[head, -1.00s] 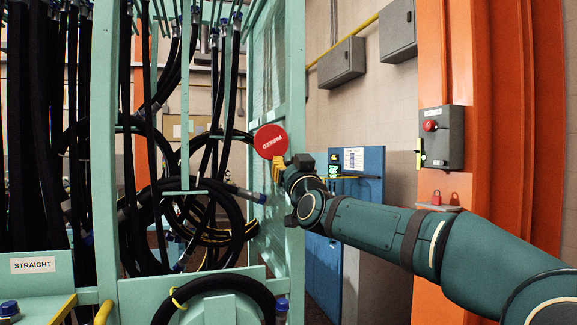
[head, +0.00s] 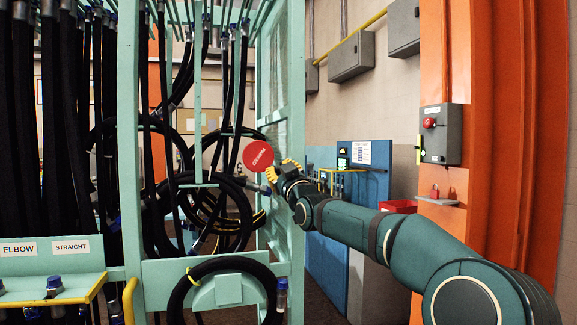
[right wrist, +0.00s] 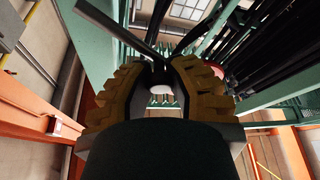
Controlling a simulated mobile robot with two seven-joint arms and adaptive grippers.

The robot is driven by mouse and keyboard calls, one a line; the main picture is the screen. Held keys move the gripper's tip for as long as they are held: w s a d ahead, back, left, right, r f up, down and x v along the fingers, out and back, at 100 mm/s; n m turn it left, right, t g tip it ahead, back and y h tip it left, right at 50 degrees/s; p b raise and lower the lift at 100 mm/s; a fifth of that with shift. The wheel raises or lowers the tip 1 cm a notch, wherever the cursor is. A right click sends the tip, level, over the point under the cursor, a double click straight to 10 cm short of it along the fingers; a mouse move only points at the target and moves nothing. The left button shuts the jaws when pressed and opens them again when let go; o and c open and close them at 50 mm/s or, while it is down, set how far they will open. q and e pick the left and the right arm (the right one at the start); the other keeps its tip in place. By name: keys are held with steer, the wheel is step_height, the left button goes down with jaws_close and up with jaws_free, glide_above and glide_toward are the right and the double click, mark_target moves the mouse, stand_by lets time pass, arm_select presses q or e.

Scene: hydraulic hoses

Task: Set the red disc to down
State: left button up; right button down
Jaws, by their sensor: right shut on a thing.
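The red disc (head: 258,156) with white lettering shows in the head view, in front of the green hose rack's right side. Its lettering is tilted and too small to read surely. My right gripper (head: 272,172) is at the disc's lower right edge, its yellow fingers closed. In the right wrist view the fingers (right wrist: 160,75) close around a dark bar (right wrist: 118,28), and a small patch of red shows behind the right finger. The exact grip on the disc is hidden. My left gripper is out of view.
The green rack (head: 128,130) holds many black hoses, some coiled beside the disc. A blue cabinet (head: 370,185) stands behind my right arm. A grey box with a red button (head: 440,134) is on the orange column.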

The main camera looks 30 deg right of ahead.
steer(key=shift+w+a+f+n+y, duration=0.1)
steer(key=shift+a+f+n+y, duration=0.1)
steer(key=shift+n+y, duration=0.35)
steer(key=n, duration=0.1)
steer(key=f+n+y, duration=0.1)
steer(key=n, duration=0.1)
steer(key=shift+a+p, duration=0.3)
steer(key=shift+p, duration=0.05)
arm_select(q)
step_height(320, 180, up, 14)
steer(key=p, duration=1.3)
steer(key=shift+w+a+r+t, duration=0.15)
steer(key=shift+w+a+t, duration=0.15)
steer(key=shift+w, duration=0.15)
arm_select(e)
steer(key=d+f+n+g, duration=0.3)
steer(key=f+n+g, duration=0.1)
steer(key=n, duration=0.6)
steer(key=s+d+f+n+g, duration=0.1)
steer(key=d+f+n+g, duration=0.2)
steer(key=f+n, duration=0.4)
steer(key=shift+s+d+f+n+g, duration=0.15)
steer(key=shift+s+d+n+g, duration=0.3)
steer(key=shift+n, duration=1.6)
steer(key=shift+w+h, duration=0.1)
steer(key=shift+h, duration=0.15)
